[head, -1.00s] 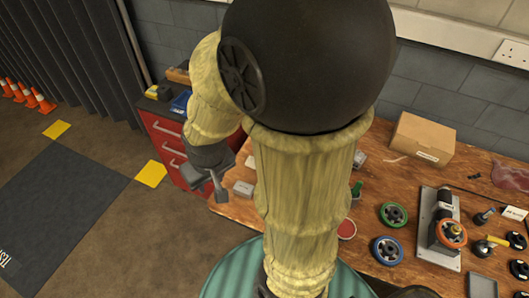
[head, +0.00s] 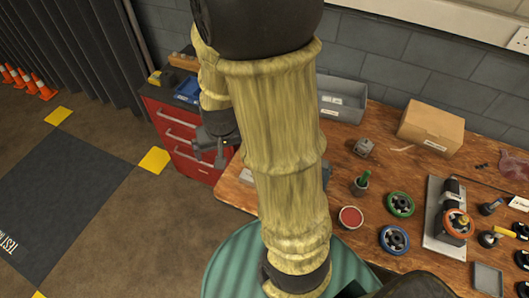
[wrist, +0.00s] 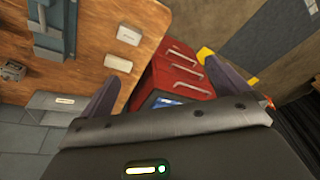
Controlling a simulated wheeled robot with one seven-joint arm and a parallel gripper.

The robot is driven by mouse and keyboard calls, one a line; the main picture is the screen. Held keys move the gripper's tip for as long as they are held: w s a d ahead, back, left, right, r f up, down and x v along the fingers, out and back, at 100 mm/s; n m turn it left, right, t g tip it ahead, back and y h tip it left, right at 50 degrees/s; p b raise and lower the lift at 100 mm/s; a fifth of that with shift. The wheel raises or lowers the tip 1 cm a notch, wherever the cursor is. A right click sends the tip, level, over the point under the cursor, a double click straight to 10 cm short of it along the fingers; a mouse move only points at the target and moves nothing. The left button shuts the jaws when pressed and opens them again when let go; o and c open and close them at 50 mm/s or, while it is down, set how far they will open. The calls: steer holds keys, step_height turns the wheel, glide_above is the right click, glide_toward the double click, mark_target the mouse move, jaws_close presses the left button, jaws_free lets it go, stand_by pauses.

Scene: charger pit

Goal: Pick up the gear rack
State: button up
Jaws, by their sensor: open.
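I cannot make out the gear rack for certain. A thin dark bar (head: 482,186) lies on the wooden bench at the back right in the head view, and it is too small to tell whether it is toothed. My gripper (head: 221,158) is at the bench's left end, in front of the red drawer cabinet, far from that bar. In the wrist view my gripper (wrist: 166,92) has its two fingers wide apart with nothing between them. My arm hides part of the bench.
The bench (head: 320,215) holds a grey bin (head: 342,100), a cardboard box (head: 430,127), a green wheel (head: 400,204), a blue wheel (head: 394,240), a red-topped tin (head: 350,217) and a metal fixture (head: 447,225). The red cabinet (head: 180,140) stands left. Floor at left is open.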

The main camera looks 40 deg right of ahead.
steer(key=w+d+f+m+h, duration=0.2)
steer(key=w+d+f+m, duration=0.1)
steer(key=d, duration=0.4)
steer(key=w+d+f+m+h, duration=0.1)
steer(key=w+d+f+m, duration=0.2)
steer(key=d+f+m, duration=0.2)
steer(key=d+f, duration=0.3)
steer(key=shift+w+h, duration=0.25)
steer(key=shift+h, duration=0.15)
steer(key=shift+d+f, duration=0.1)
steer(key=shift+f, duration=0.05)
steer(key=shift+g, duration=0.3)
steer(key=p+x, duration=0.1)
steer(key=x, duration=1.1)
steer(key=shift+w, duration=0.1)
steer(key=shift+f+p, duration=0.15)
steer(key=shift+p, duration=0.2)
steer(key=shift+a+p+x, duration=0.15)
steer(key=shift+p+x, duration=0.3)
steer(key=shift+x, duration=0.8)
steer(key=shift+a+p+x, duration=0.15)
steer(key=shift+p+x, duration=0.25)
steer(key=shift+x, duration=0.8)
steer(key=shift+f, duration=0.1)
